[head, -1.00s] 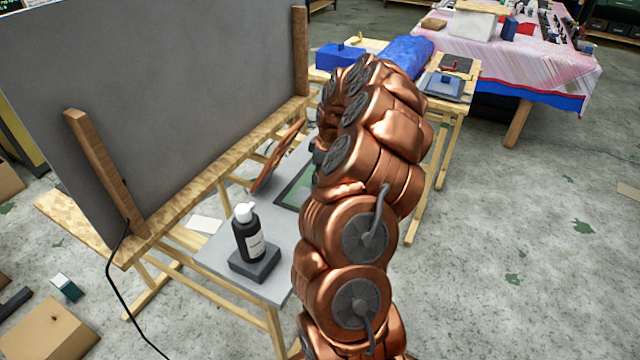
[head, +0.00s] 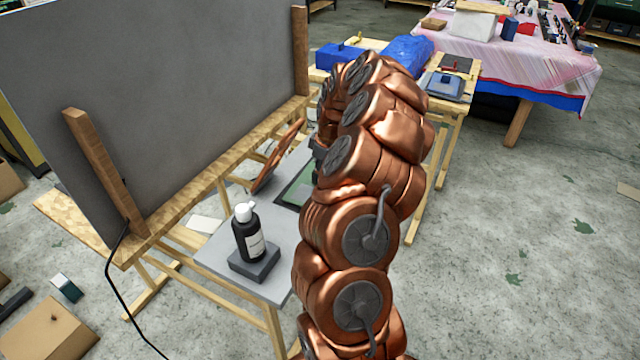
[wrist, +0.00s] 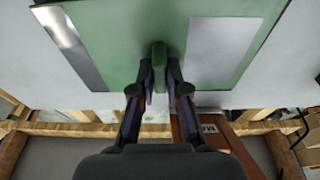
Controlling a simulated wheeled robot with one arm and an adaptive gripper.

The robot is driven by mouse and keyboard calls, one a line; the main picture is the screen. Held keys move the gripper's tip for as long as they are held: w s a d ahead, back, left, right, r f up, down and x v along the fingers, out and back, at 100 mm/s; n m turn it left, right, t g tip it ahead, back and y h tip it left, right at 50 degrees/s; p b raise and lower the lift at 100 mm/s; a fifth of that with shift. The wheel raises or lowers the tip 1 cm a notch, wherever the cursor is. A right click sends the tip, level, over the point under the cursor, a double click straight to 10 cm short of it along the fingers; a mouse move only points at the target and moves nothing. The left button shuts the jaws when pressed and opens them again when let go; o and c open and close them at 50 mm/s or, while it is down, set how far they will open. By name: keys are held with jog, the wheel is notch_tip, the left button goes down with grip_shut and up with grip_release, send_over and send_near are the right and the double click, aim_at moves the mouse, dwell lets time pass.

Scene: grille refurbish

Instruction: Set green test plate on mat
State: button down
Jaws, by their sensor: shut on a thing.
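The green test plate (wrist: 112,42) fills the top of the wrist view. It has a silver strip on its left and a pale grey rectangle on its right. My gripper (wrist: 160,77) is shut on the plate's upright green grip. In the head view the green plate (head: 296,193) shows partly beside my arm, within the dark border of the mat (head: 281,199) on the grey table. My arm hides the rest of both and my gripper there. I cannot tell whether the plate touches the mat.
A tilted brown wooden piece (head: 277,157) is beside the mat, near a large grey board (head: 170,90). A side table with blue items (head: 340,57) is behind.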

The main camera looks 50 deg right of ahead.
jog(key=shift+r, duration=0.45)
jog(key=shift+r+b, duration=0.35)
jog(key=shift+r, duration=1.25)
